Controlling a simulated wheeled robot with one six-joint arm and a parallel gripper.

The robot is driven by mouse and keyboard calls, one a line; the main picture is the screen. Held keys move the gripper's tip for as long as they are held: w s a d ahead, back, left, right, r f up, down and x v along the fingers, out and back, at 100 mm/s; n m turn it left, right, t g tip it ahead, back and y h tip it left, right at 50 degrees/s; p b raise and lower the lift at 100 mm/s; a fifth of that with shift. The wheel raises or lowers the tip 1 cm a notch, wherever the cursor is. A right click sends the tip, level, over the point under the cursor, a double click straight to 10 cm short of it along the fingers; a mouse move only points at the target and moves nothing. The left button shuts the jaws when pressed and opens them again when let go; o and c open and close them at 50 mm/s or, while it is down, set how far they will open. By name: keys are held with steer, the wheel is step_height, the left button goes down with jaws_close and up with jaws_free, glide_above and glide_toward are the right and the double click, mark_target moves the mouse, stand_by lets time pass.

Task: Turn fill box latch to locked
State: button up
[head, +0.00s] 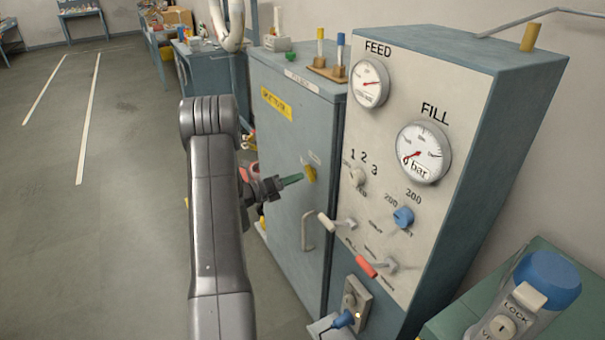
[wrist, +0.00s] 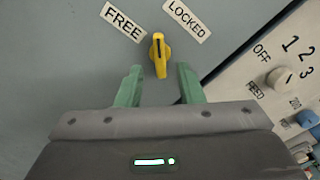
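The fill box latch is a small yellow knob (head: 310,174) on the grey-blue door (head: 285,135) of the cabinet in the head view. In the wrist view the yellow latch (wrist: 159,55) stands nearly upright below two labels, FREE (wrist: 123,23) at left and LOCKED (wrist: 188,20) at right. Its tip lies between the two labels. In the head view my gripper (head: 290,181) is just left of the latch, partly hidden by my arm.
A door handle (head: 307,231) sits below the latch. The panel (head: 395,135) at right carries gauges, a blue knob (head: 403,217), a white-handled lever (head: 326,222) and a red-handled lever (head: 366,266). Open floor (head: 110,200) lies at left.

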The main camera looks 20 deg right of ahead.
mark_target(310, 174)
steer(key=d, duration=0.3)
steer(key=shift+w+d, duration=0.15)
steer(key=shift+d, duration=0.1)
jaws_close()
